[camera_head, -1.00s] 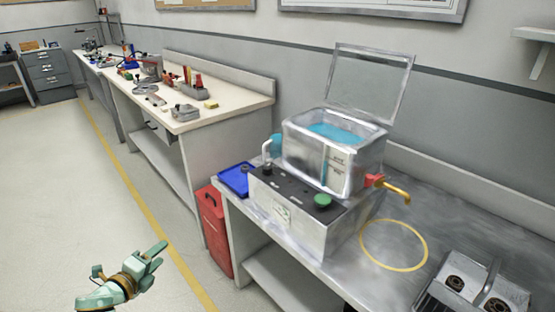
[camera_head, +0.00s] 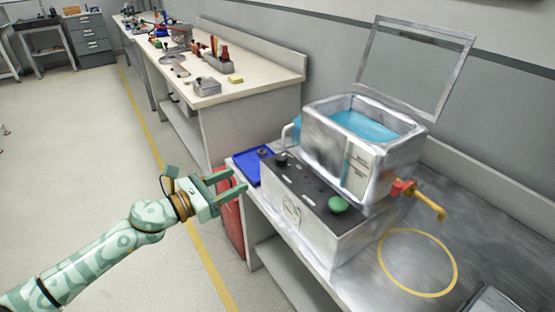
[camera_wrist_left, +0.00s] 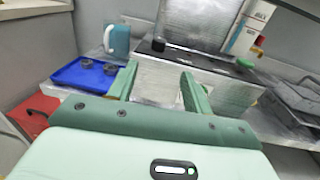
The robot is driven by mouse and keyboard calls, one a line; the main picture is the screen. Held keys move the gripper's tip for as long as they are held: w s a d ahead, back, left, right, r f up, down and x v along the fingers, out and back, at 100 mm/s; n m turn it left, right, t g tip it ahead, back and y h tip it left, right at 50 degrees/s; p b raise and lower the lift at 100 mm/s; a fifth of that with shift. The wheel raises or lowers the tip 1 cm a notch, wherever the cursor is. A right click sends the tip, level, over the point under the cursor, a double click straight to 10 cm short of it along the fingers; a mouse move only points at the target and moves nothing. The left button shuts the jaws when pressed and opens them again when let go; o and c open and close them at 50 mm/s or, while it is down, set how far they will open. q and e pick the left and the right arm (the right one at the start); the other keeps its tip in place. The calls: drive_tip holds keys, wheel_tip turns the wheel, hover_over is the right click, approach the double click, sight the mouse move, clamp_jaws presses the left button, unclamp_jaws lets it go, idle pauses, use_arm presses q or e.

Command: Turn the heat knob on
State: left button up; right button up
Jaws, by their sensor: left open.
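A metal water bath (camera_head: 390,165) with blue water and a raised glass lid stands on a grey control box (camera_head: 318,228). The box top is a dark panel with a black knob (camera_head: 282,159) at its left end and a green knob or button (camera_head: 339,205) near its right end. I cannot read which is the heat knob. My left gripper (camera_head: 238,180) is open and empty, left of the box and apart from it. In the left wrist view, the black knob (camera_wrist_left: 158,44) shows beyond the open fingers (camera_wrist_left: 160,72), and the green one (camera_wrist_left: 244,63) is to the right.
A blue tray (camera_head: 247,172) lies left of the box, close to my gripper. A red container (camera_head: 231,228) stands below. A brass tap (camera_head: 430,204) sticks out right, above a yellow ring mark (camera_head: 384,262) on the bench. The floor at left is open.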

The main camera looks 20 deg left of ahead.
sight(277, 160)
use_arm(q)
drive_tip(key=b+x, duration=0.1)
drive_tip(key=x, duration=1.3)
drive_tip(key=shift+r, duration=0.1)
drive_tip(key=c, duration=1)
